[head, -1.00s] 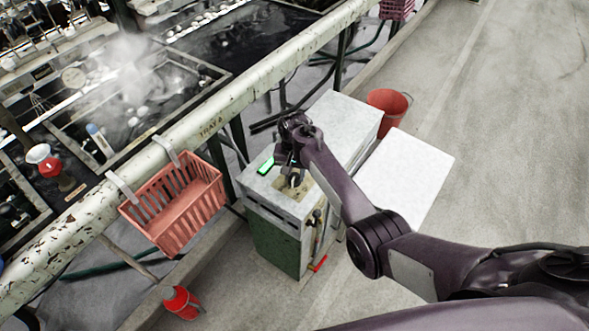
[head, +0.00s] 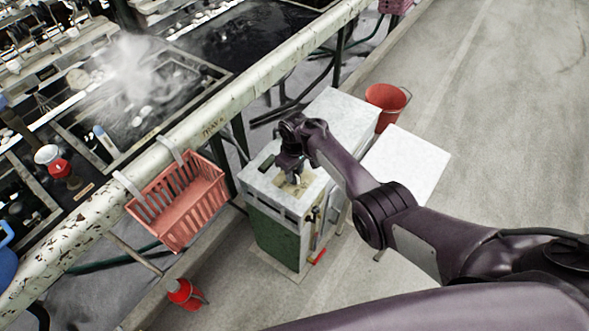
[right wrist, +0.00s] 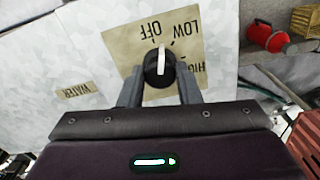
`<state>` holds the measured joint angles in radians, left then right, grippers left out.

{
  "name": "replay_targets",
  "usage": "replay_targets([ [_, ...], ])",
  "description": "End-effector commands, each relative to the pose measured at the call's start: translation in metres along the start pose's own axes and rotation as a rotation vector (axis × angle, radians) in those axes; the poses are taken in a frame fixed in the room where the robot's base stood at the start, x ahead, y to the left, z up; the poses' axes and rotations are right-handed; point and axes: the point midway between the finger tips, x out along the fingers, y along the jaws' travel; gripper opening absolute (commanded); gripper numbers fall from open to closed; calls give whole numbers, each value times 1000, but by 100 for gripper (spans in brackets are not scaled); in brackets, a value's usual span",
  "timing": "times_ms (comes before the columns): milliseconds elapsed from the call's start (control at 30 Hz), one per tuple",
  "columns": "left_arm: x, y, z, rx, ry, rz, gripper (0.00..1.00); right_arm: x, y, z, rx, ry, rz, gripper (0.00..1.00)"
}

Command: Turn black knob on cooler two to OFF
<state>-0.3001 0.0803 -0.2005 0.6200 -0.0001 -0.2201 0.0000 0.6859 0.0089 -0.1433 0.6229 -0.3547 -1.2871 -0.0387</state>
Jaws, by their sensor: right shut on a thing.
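The cooler (head: 268,236) is a white-topped box with a green lower front at the middle of the head view. A black knob (right wrist: 153,77) with a white pointer sits on a tan plate (right wrist: 118,44) marked OFF, LOW and HIGH on its top. The pointer is at or very near the OFF mark. My right gripper (right wrist: 161,84) is shut on the knob, a finger on either side of it. In the head view this gripper (head: 292,172) covers most of the knob. A small display (head: 266,162) beside the plate is dark. My left gripper is out of view.
A pink basket (head: 178,204) hangs from the pale pipe rail (head: 240,93) left of the cooler. A red bucket (head: 386,103) and a white low tabletop (head: 408,165) stand to its right. A red can (head: 185,294) is on the floor. The floor at right is clear.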

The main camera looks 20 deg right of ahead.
Motion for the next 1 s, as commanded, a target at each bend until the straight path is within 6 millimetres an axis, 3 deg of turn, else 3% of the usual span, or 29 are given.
replay_targets([
  [433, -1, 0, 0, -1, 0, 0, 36, -1, 1, -2, -283, 4, 2, 8],
  [1000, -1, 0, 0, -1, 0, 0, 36, -2, 1, -2, -351, 5, 2, 8],
])
